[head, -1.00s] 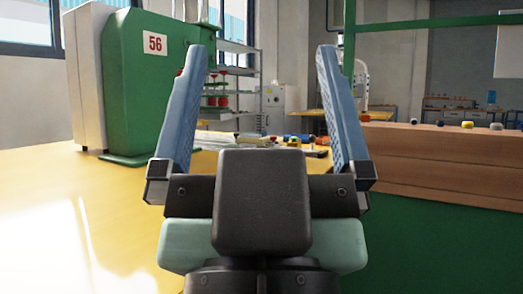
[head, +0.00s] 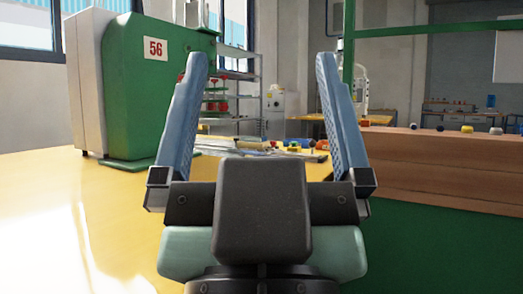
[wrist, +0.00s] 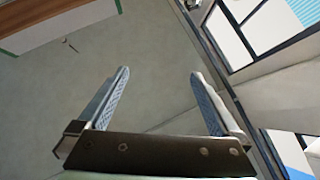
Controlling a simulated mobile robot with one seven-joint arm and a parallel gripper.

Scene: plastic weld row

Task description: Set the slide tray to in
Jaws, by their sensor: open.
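I cannot make out a slide tray in either view. My gripper (head: 263,58) stands upright in the middle of the head view, its two blue ridged fingers wide apart with nothing between them. It hides part of the yellow table and what lies behind. In the wrist view my gripper (wrist: 159,75) is also open and empty, with plain grey surface beyond the fingers.
A green machine marked 56 (head: 120,80) stands on the yellow table (head: 45,200) at the left. Several small tools and parts lie farther back on the table. A wooden-topped green bench (head: 440,160) with a green frame stands at the right. Shelves stand behind.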

